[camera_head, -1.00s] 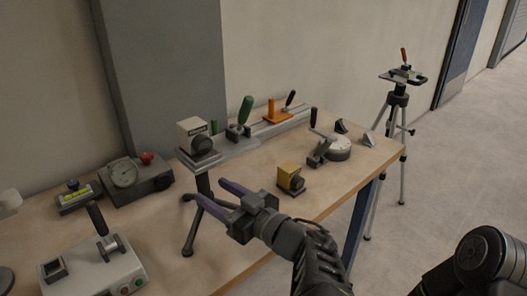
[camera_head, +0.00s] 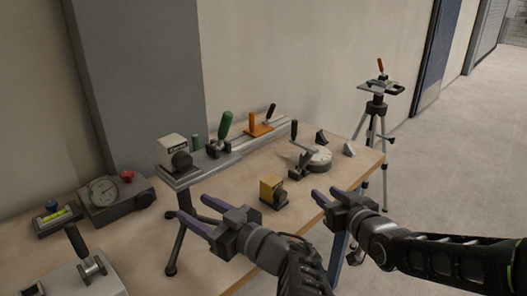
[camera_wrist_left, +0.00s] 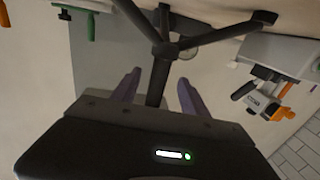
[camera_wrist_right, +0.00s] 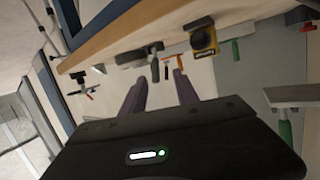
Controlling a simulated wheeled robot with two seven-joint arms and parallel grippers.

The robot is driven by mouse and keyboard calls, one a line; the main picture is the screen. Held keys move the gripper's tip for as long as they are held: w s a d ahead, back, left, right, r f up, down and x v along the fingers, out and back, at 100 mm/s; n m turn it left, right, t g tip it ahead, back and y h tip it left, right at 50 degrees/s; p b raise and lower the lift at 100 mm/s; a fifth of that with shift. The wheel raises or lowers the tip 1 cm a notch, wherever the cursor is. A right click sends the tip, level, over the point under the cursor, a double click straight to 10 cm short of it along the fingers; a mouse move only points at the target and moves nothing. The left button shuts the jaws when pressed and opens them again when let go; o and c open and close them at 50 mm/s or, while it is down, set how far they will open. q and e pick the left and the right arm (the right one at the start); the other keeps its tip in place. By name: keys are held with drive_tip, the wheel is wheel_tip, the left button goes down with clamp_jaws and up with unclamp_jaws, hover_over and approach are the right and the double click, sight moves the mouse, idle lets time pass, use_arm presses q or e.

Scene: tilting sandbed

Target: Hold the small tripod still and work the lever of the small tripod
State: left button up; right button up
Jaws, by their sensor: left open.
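The small tripod stands on the table with dark legs (camera_head: 172,255) and a grey top plate (camera_head: 172,180). My left gripper (camera_head: 194,214) is open in front of the tripod. In the left wrist view, the dark column (camera_wrist_left: 156,85) appears between the two spread fingers, with the legs spreading beyond; I cannot tell if they touch. My right gripper (camera_head: 327,196) is open and empty near the table's front edge, right of the yellow block.
A yellow block (camera_head: 272,191) lies between my grippers. Behind stand a green-handled clamp (camera_head: 224,126), an orange piece (camera_head: 262,126) and a round dial with a lever (camera_head: 318,157). A gauge box (camera_head: 115,197) is at left. A tall tripod (camera_head: 378,108) stands beyond the table.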

drive_tip(key=s+a+r+n+y, duration=0.4)
drive_tip(key=a+r, duration=0.3)
drive_tip(key=r, duration=0.2)
drive_tip(key=s+a+r+n+y, duration=0.4)
drive_tip(key=s+a+r+n, duration=0.2)
drive_tip(key=a+r+n, duration=0.1)
wheel_tip(320, 180, up, 2)
drive_tip(key=shift+a+g, duration=0.4)
drive_tip(key=shift+a, duration=0.25)
use_arm(q)
drive_tip(key=shift+x, duration=3.9)
clamp_jaws()
